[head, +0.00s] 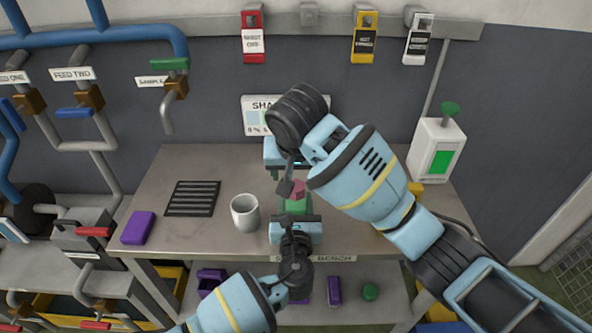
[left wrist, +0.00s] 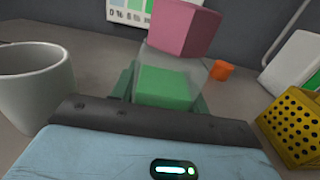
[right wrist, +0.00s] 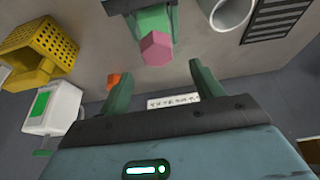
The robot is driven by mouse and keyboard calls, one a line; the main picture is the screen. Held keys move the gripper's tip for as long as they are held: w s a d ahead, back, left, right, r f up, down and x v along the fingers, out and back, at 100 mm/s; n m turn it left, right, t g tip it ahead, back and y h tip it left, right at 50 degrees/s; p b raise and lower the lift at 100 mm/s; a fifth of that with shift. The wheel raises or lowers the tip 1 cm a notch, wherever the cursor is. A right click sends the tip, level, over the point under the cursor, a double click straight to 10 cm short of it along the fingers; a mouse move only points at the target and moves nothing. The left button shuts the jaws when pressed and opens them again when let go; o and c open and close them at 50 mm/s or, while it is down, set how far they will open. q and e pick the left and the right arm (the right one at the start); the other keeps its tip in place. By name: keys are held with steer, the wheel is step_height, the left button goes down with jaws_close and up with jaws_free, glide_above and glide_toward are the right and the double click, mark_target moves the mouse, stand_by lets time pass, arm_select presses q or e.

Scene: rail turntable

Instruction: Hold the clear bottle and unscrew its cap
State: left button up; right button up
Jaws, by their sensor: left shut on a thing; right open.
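The clear bottle (left wrist: 172,65) with green in its lower part stands upright on the bench. Its pink faceted cap (left wrist: 185,28) sits at its top; it also shows in the head view (head: 298,189) and the right wrist view (right wrist: 157,48). My left gripper (head: 296,208) is shut around the lower bottle, its green fingers on either side. My right gripper (right wrist: 163,78) is open and empty, with the cap just beyond and between its fingertips. In the head view my right arm partly hides the bottle's surroundings.
A white mug (head: 245,212) stands left of the bottle. A black grate (head: 192,198) and a purple block (head: 138,228) lie farther left. A yellow perforated basket (left wrist: 291,128), a small orange piece (left wrist: 222,70) and a white dispenser (head: 436,150) are to the right.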

mark_target(297, 186)
steer(key=shift+f, duration=0.15)
steer(key=shift+f, duration=1.9)
steer(key=c, duration=1.2)
steer(key=n+y, duration=0.1)
steer(key=n, duration=0.3)
steer(key=shift+d+n+y, duration=0.2)
steer(key=shift+n+y, duration=0.1)
steer(key=shift+y, duration=0.1)
steer(key=shift+c, duration=0.3)
steer(key=shift+n+g, duration=0.3)
steer(key=shift+n, duration=0.3)
steer(key=n+y, duration=0.1)
steer(key=n, duration=0.1)
steer(key=n+g, duration=0.1)
steer(key=n, duration=0.1)
steer(key=shift+w+d+y, duration=0.1)
steer(key=shift+w+y, duration=0.05)
steer(key=shift+y, duration=0.25)
steer(key=shift+n+g, duration=0.3)
steer(key=shift+n, duration=0.7)
